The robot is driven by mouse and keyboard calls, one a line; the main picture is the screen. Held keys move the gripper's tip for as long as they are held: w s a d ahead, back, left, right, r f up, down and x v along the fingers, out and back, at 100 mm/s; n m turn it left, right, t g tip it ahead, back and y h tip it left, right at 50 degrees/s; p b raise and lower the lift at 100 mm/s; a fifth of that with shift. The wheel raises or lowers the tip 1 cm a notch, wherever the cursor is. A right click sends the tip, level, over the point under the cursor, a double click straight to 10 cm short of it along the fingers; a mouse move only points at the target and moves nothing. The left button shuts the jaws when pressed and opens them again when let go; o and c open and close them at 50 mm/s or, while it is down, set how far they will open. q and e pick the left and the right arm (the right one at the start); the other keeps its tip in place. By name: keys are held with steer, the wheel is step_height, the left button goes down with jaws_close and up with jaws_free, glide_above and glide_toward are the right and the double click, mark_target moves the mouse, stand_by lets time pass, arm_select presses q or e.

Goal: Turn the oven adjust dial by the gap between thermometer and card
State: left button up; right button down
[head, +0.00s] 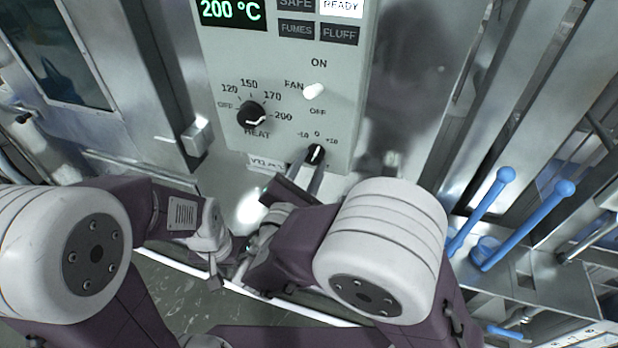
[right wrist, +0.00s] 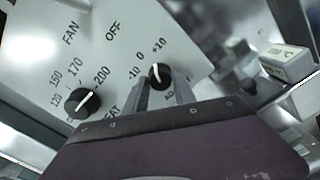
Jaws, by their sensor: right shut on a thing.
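The oven adjust dial (head: 316,154) is a small black knob with a white pointer, low on the grey panel under the marks -10, 0 and +10. It also shows in the right wrist view (right wrist: 160,76), where its pointer lies between 0 and +10. My right gripper (head: 310,166) is shut on this dial, with its fingers on either side. In the right wrist view, a pale box (right wrist: 287,64) carries a small °C readout, too small to read surely; I cannot tell whether it is the thermometer. No card is clearly seen. My left gripper (head: 216,272) hangs below the panel, away from the dial; its jaws are unclear.
The panel has a green display (head: 232,11) reading 200 °C, a lit READY lamp (head: 340,8), a white fan switch (head: 314,90) and a black heat dial (head: 251,114) pointing near 200. Blue-handled rods (head: 482,212) stand at the right.

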steer(key=m+b, duration=0.1)
steer(key=b, duration=0.1)
steer(key=m+b, duration=0.2)
steer(key=shift+f, duration=0.25)
steer(key=shift+r+m+b, duration=0.2)
steer(key=shift+m+b, duration=0.2)
steer(key=shift+b, duration=0.25)
steer(key=shift+w, duration=0.1)
